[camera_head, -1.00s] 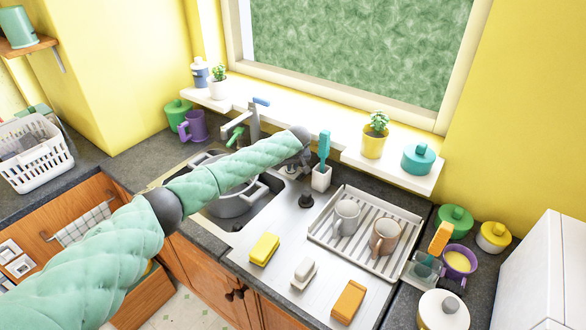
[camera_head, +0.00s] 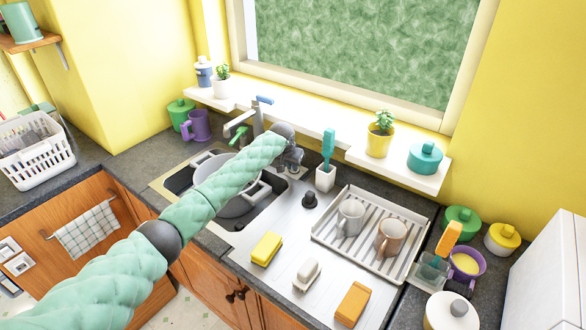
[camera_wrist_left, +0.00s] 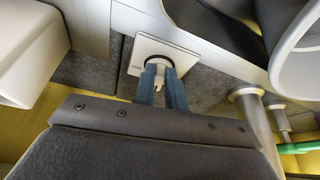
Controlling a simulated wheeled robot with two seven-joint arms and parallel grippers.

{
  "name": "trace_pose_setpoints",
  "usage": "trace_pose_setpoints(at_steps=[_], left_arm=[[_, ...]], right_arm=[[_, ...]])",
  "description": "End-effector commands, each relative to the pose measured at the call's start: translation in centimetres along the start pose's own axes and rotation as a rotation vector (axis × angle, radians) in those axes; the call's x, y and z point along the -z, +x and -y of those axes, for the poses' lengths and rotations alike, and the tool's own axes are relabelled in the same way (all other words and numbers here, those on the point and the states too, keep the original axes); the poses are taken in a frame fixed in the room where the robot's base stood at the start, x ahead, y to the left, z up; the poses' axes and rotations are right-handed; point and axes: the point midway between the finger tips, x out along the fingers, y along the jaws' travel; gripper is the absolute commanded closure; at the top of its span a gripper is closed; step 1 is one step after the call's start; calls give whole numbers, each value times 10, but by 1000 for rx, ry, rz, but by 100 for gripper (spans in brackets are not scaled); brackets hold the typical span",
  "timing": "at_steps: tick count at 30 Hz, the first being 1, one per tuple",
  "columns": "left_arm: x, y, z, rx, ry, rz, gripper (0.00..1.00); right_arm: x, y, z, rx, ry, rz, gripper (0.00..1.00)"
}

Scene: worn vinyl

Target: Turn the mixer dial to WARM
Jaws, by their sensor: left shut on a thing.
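The mixer dial (camera_wrist_left: 155,64) is a dark round ring with a pale pointer on a white plate (camera_wrist_left: 184,58) in the left wrist view. Small lettering on the plate is too small to read surely. My left gripper (camera_wrist_left: 163,77) has its two blue-grey fingers shut on the dial's pale middle part. In the head view my left gripper (camera_head: 292,160) is at the counter behind the sink, right of the tap (camera_head: 242,122), and hides the dial. My right gripper is in no view.
A sink with a grey pot (camera_head: 238,196) lies under my left forearm. A white holder (camera_head: 325,178) with a teal brush stands just right of the gripper. A dish rack (camera_head: 333,240) with two mugs is further right. The window sill (camera_head: 310,128) runs close behind.

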Motion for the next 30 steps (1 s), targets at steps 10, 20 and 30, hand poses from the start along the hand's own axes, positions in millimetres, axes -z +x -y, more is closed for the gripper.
trace_pose_setpoints(at_steps=[10,20,30], left_arm=[[0,0,4,-52,130,1,100],[0,0,4,-63,154,1,100],[0,0,4,-63,153,1,66]], right_arm=[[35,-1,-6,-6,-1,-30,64],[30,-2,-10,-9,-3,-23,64],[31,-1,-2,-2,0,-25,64]])
